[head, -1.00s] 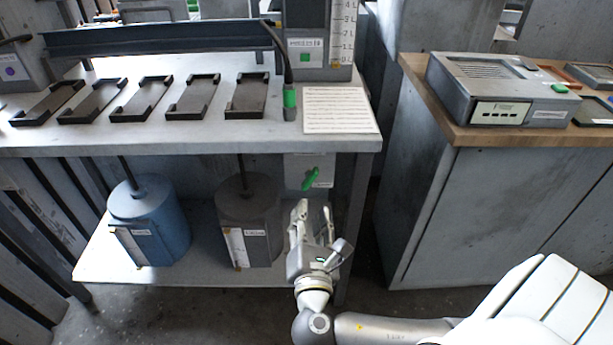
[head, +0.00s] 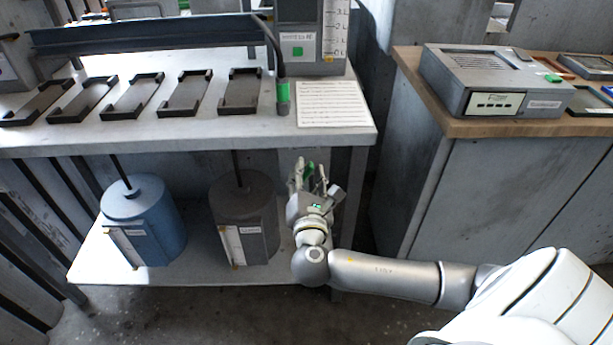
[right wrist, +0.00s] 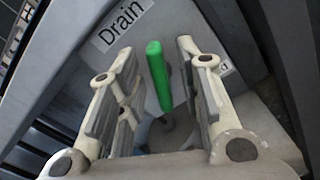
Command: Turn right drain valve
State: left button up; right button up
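The drain valve's green handle (right wrist: 158,78) stands between the two open fingers of my right gripper (right wrist: 160,88) in the right wrist view. A gap shows on both sides of the handle. A "Drain" label (right wrist: 122,27) is on the grey panel behind it. In the head view my right gripper (head: 308,178) is under the table's front right corner, and a bit of the green handle (head: 309,170) shows between its fingers. The valve body is mostly hidden by the gripper. My left gripper is not in view.
A grey canister (head: 262,205) and a blue canister (head: 160,215) stand on the lower shelf (head: 95,265), left of the right gripper. The table top (head: 215,130) is above it. A wooden-topped cabinet (head: 440,200) stands to the right.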

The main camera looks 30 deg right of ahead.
grip_shut()
